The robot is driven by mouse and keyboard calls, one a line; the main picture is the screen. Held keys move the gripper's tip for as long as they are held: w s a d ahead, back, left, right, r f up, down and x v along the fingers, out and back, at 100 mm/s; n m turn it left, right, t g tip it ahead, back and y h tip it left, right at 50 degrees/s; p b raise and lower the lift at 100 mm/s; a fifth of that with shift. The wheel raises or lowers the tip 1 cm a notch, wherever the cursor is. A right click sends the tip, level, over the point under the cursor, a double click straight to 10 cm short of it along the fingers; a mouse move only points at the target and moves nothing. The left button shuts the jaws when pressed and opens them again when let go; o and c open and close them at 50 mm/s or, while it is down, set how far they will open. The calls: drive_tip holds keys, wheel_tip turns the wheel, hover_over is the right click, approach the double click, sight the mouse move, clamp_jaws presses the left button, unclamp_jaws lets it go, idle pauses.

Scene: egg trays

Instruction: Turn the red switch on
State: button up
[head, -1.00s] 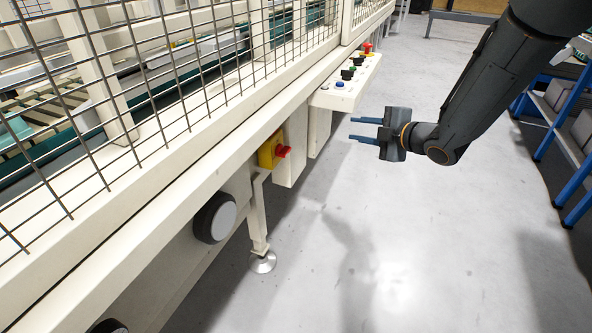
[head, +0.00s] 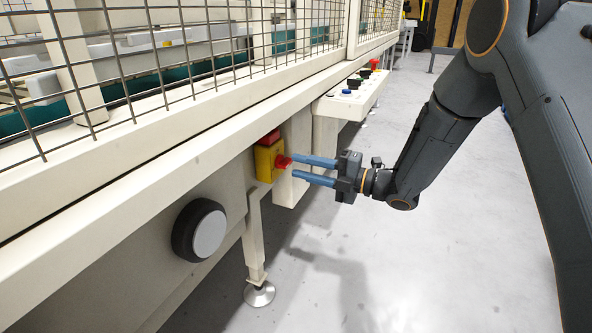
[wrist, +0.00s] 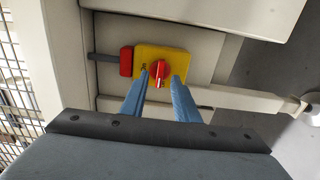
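The red switch (head: 282,161) is a rotary knob on a yellow plate (head: 264,163), mounted on the side of the cream machine frame. In the wrist view the red knob (wrist: 160,73) sits on the yellow plate (wrist: 178,58), with a white mark at its lower end. My gripper (head: 302,170) is open, its two blue fingers pointing at the switch. In the wrist view the fingertips (wrist: 163,82) lie to either side of the knob. I cannot tell whether they touch it.
A red block (wrist: 126,61) sits beside the yellow plate. A control panel (head: 352,93) with several buttons juts out farther along the machine. A wire mesh guard (head: 200,55) runs above. A round black-and-grey knob (head: 205,232) is nearer. The floor (head: 440,240) at right is clear.

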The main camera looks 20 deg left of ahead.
sight(284, 163)
drive_tip(key=shift+w+a+b, duration=0.1)
drive_tip(key=shift+a+b, duration=0.2)
drive_tip(key=shift+a, duration=0.9)
clamp_jaws()
